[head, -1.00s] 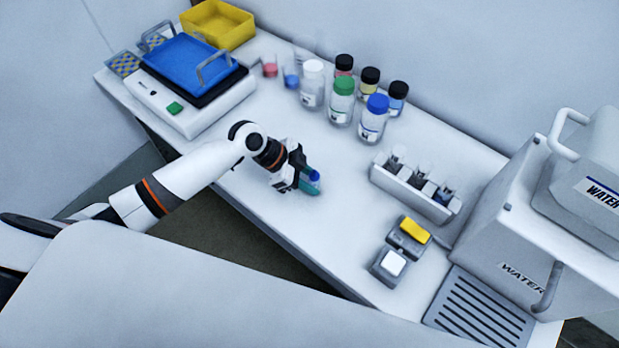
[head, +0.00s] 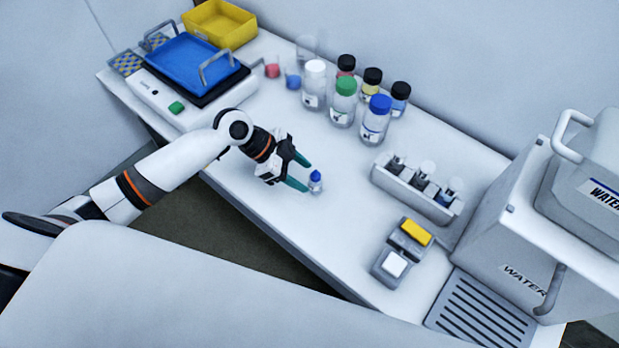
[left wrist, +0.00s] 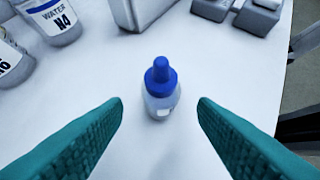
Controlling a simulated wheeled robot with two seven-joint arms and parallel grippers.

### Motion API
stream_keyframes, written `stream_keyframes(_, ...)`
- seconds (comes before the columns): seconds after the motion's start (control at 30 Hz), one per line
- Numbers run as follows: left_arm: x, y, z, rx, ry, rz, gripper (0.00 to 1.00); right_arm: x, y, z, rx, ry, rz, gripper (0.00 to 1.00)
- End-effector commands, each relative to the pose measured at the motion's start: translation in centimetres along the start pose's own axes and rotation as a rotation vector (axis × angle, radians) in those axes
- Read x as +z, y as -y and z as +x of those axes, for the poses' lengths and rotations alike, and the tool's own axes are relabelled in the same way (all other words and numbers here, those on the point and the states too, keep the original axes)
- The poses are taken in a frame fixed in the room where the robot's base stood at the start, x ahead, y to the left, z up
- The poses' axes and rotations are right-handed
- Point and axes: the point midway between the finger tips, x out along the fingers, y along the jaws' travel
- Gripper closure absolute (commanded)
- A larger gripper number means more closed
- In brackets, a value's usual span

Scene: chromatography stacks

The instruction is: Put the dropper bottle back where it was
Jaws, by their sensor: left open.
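The dropper bottle (head: 316,184) is small and clear with a blue cap. It stands upright on the white bench, just past the fingertips of my left gripper (head: 301,176). In the left wrist view the bottle (left wrist: 161,92) stands ahead, between the lines of the two teal fingers (left wrist: 160,112). The fingers are wide apart, with clear space on both sides of the bottle, and hold nothing. My right gripper is not in view.
Several capped bottles (head: 343,102) stand toward the back. A white vial rack (head: 405,186) and a small grey device with a yellow top (head: 400,252) are to the right. A vented grey machine (head: 515,262) fills the right end. Bench around the dropper bottle is clear.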

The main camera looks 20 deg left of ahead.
Motion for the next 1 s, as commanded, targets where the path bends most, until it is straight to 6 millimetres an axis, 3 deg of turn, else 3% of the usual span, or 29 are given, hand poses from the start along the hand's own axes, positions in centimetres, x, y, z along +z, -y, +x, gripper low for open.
stream_keyframes(0.2, -0.2, 0.0, -4.7, 0.001, -0.004, 0.001, 0.47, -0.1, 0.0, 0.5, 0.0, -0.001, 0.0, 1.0)
stream_keyframes(0.4, -0.1, 0.0, -7.3, -0.001, -0.001, 0.0, 0.47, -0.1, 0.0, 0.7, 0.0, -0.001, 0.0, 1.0)
stream_keyframes(1.0, 0.0, 0.0, -8.0, -0.002, 0.0, -0.001, 0.47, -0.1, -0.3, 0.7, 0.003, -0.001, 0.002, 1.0)
